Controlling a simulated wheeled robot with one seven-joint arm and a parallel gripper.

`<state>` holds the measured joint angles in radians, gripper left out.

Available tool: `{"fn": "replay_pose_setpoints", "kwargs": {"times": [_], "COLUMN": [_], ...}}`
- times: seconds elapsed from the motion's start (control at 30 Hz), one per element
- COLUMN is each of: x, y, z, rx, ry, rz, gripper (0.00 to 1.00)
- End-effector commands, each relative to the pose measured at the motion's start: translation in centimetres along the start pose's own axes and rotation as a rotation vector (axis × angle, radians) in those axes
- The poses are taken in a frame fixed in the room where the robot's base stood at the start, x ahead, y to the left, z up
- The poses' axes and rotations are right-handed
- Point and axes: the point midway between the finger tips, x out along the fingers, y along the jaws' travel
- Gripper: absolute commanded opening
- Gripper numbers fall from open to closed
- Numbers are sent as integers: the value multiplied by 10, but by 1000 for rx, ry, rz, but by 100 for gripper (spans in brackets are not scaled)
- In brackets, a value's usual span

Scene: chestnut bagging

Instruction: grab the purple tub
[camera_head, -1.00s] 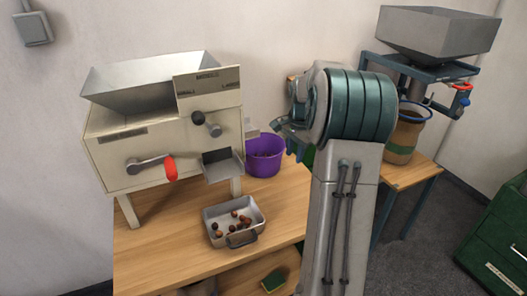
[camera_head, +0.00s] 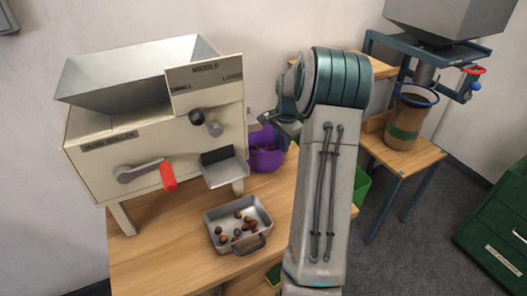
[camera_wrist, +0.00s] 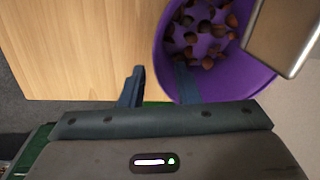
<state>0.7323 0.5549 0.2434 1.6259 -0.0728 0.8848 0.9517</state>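The purple tub (camera_head: 266,158) stands on the wooden table, right of the cream machine and behind its chute. In the wrist view the tub (camera_wrist: 262,85) fills the upper right, with brown chestnuts inside. My gripper (camera_head: 274,122) is at the tub's right rim in the head view and hides part of it. In the wrist view my gripper (camera_wrist: 160,70) is open. One finger lies over the tub's inside and the other is outside its wall, above the table edge. I cannot tell how deep the fingers sit or whether they touch the tub.
The cream machine (camera_head: 150,150) with a red-handled lever stands left of the tub. A metal pan (camera_head: 225,212) with several chestnuts sits in front. A metal part (camera_wrist: 285,30) overhangs the tub in the wrist view. A second stand with a hopper (camera_head: 440,20) is at right.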

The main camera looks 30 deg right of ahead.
Motion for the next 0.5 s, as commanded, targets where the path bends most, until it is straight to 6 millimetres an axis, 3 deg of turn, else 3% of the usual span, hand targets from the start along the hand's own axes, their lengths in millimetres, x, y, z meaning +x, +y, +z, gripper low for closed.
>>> {"fn": "replay_pose_setpoints", "kwargs": {"times": [0.23, 0.5], "x": [19, 58], "y": [-1, -2], "z": [2, 6], "rx": [-5, -6], "ry": [0, -2], "rz": [0, 1], "gripper": [29, 29]}}
